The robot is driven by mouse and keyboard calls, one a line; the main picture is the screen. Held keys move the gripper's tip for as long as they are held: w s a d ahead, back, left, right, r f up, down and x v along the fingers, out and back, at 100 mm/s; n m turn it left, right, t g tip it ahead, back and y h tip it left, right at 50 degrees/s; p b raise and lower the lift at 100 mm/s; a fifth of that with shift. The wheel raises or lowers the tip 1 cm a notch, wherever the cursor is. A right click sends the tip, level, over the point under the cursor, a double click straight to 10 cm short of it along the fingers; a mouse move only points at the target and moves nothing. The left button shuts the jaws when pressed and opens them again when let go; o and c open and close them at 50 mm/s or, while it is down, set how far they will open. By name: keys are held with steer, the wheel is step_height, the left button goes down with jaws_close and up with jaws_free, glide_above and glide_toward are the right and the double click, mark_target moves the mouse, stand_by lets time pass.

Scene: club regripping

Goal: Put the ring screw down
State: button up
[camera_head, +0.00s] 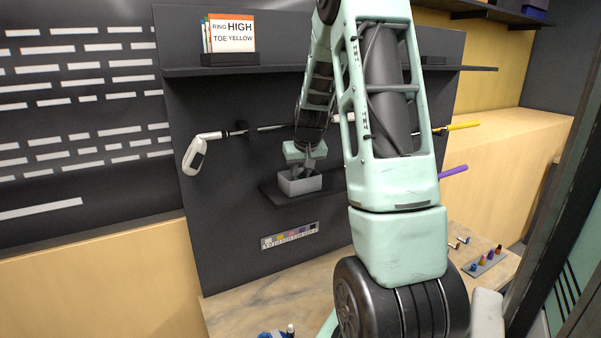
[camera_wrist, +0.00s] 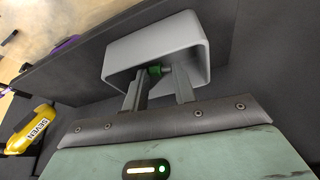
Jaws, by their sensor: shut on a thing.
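My gripper (camera_wrist: 158,80) is shut on the ring screw (camera_wrist: 155,71), a small part with a green end, in the wrist view. The fingertips and the screw are at the open top of a grey bin (camera_wrist: 150,37), inside its rim. In the head view my gripper (camera_head: 309,166) points down into the same grey bin (camera_head: 300,186), which stands on a small dark shelf. The screw cannot be made out in the head view. Whether it touches the bin's floor cannot be told.
A golf club (camera_head: 196,155) hangs across the dark panel behind my arm, with a yellow grip end (camera_head: 463,126) at right. A purple grip (camera_head: 453,171) sticks out below it. A card reading "RING HIGH, TOE YELLOW" (camera_head: 231,33) stands on the upper shelf. Small coloured parts (camera_head: 485,260) lie on the bench.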

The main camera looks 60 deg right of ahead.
steer(key=shift+f+b, duration=0.4)
steer(key=shift+f, duration=0.15)
steer(key=o, duration=1)
steer(key=shift+o, duration=0.2)
steer(key=shift+r, duration=0.2)
